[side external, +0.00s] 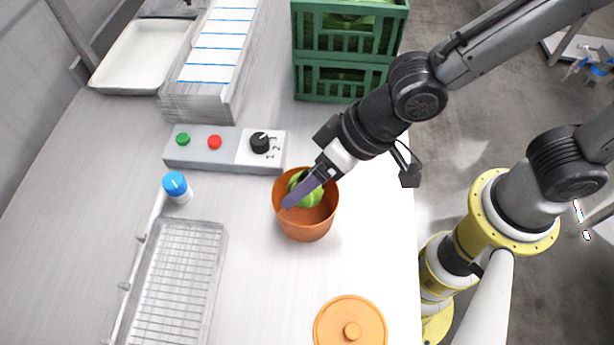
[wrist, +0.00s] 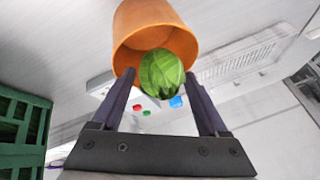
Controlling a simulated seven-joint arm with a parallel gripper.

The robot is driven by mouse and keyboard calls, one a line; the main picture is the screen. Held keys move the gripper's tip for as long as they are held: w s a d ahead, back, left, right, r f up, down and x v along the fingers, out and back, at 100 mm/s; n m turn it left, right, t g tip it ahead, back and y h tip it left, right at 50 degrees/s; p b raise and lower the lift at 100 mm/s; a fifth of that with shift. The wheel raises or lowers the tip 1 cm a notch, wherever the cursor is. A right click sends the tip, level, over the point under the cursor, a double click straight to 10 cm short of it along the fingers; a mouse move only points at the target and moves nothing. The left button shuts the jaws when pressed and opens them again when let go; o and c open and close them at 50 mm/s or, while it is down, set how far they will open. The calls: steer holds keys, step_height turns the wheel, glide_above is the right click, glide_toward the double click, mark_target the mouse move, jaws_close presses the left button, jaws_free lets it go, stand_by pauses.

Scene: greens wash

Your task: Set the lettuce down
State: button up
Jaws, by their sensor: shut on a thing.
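The lettuce (side external: 305,190) is a round green head inside an orange-brown pot (side external: 305,228) on the counter. My gripper (side external: 290,201) reaches into the pot from the upper right, its dark purple fingers beside the lettuce. In the wrist view the lettuce (wrist: 161,72) lies between the two finger ends, in front of the pot's opening (wrist: 140,22). My gripper is shut on the lettuce. The side view hides part of the lettuce behind a finger, and I cannot tell whether it touches the pot's floor.
An orange lid (side external: 350,325) lies in front of the pot. A control box (side external: 225,165) stands behind it, with green crates (side external: 345,82) further back. A wire tray (side external: 180,280) and a blue-capped jar (side external: 176,187) are to the left.

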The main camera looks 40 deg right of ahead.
steer(key=shift+f, duration=0.6)
steer(key=o, duration=1.1)
steer(key=shift+r, duration=0.55)
steer(key=v, duration=1.2)
steer(key=w+d+r+m+t+h, duration=0.1)
steer(key=w+d+r+m+h, duration=0.1)
steer(key=d, duration=1)
steer(key=s+d+h, duration=0.1)
steer(key=s+d, duration=0.1)
steer(key=d, duration=0.2)
steer(key=s+d+m+h, duration=0.1)
steer(key=s+d, duration=0.1)
steer(key=d, duration=0.2)
steer(key=s+d, duration=0.2)
steer(key=d, duration=0.3)
steer(key=shift+s+d+f+t+h, duration=0.1)
steer(key=shift+s+f+t+h, duration=0.1)
steer(key=shift+t+h, duration=0.2)
